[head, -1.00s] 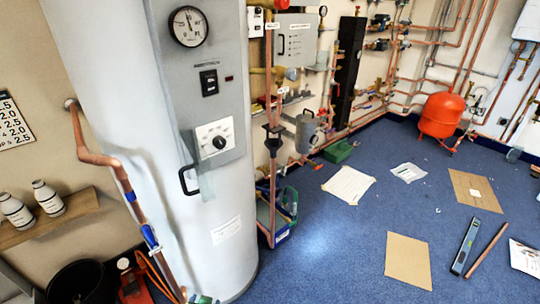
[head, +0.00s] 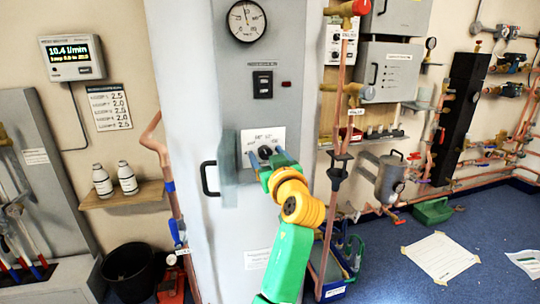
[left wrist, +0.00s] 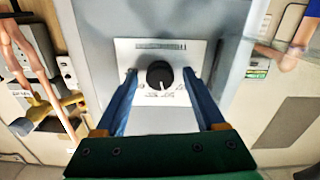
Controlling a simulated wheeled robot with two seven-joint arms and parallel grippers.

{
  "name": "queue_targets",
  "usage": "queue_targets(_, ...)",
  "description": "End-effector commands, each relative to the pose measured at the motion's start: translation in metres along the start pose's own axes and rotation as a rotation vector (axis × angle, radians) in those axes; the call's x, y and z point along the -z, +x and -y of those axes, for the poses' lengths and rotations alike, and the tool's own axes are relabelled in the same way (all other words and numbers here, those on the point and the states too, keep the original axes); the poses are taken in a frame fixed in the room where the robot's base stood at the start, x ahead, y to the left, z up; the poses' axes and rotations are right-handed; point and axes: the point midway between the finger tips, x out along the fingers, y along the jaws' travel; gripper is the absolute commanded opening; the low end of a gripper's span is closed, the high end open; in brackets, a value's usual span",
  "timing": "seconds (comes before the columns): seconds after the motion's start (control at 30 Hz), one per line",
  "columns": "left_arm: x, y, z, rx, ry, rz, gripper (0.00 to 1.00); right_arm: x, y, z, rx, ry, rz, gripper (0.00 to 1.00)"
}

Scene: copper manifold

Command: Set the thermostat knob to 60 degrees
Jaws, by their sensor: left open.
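In the head view the plate (head: 250,138) is partly covered by my gripper. My left gripper (head: 268,155) is in front of the plate, its blue fingers pointing at the knob. In the left wrist view my left gripper (left wrist: 159,75) is open, with one finger on each side of the knob and a gap to it on both sides. The scale figures and the knob's setting are too small to read. My right gripper is not in view.
A black handle (head: 208,179) stands out left of the plate. A round gauge (head: 247,20) and a black switch (head: 263,84) are above it. A copper pipe (head: 335,120) runs upright close to the right. A shelf with two bottles (head: 115,180) is at the left.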

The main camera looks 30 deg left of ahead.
Motion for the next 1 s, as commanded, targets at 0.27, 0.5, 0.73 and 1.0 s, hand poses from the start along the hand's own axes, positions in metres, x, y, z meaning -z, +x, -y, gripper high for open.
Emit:
queue_targets(0.27, -0.001, 0.0, 0.0, -0.001, 0.001, 0.0, 0.37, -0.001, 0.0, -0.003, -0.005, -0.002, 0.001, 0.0)
queue_targets(0.5, -0.001, 0.0, 0.0, 0.0, 0.002, 0.001, 0.0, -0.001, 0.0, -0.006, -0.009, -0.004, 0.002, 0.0)
queue_targets(0.73, 0.0, 0.0, 0.0, 0.0, 0.04, 0.002, 0.0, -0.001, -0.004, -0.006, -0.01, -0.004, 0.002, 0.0)
queue_targets(1.0, 0.002, 0.0, -0.001, 0.0, 0.215, 0.003, 0.0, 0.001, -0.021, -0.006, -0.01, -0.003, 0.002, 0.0)
